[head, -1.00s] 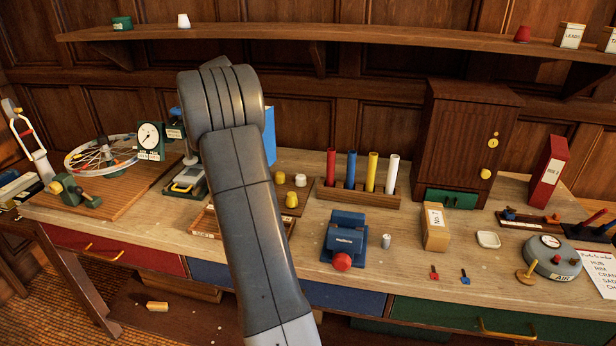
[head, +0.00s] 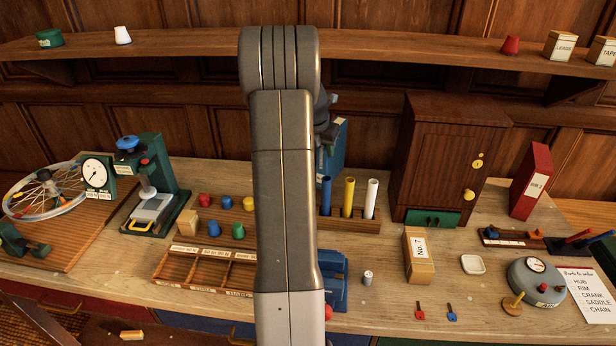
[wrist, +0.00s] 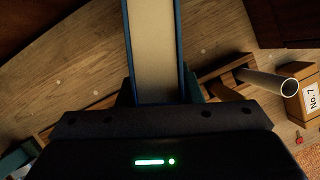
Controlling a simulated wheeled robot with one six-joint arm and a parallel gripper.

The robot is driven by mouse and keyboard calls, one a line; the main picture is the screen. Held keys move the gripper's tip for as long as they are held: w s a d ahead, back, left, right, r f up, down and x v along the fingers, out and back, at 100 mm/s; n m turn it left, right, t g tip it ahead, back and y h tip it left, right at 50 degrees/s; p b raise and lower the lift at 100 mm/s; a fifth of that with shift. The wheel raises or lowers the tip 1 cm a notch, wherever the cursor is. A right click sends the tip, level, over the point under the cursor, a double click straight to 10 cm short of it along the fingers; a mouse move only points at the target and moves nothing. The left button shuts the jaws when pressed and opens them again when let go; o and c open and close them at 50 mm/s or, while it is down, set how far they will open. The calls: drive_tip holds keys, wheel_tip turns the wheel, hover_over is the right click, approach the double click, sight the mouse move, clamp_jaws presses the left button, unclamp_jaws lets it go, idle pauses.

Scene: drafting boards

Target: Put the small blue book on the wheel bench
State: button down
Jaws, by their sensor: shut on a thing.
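The blue book (head: 338,150) is held up over the back of the bench, beside the coloured tubes. In the wrist view, the book (wrist: 154,45) shows its pale page edge between blue covers. My gripper (head: 322,112) is shut on it; in the wrist view its fingers (wrist: 157,92) clasp both covers. My arm hides part of the gripper and book in the head view. The wheel bench seems to be the brown wooden board (head: 75,238) at the far left, bearing a spoked wheel (head: 45,192) and a dial gauge (head: 97,176). The book is well to its right.
A green press (head: 165,175) stands right of the board. A sectioned tray (head: 205,268), small coloured pots and a tube rack (head: 350,225) fill the middle. A cabinet (head: 447,160) and red binder (head: 530,180) stand at right. A shelf (head: 200,47) runs above.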

sight(323, 165)
drive_tip(key=shift+f+p, duration=0.5)
drive_tip(key=shift+f, duration=2.7)
drive_tip(key=c, duration=1)
unclamp_jaws()
drive_tip(key=b+v, duration=0.2)
drive_tip(key=v, duration=1)
drive_tip(key=shift+s, duration=0.1)
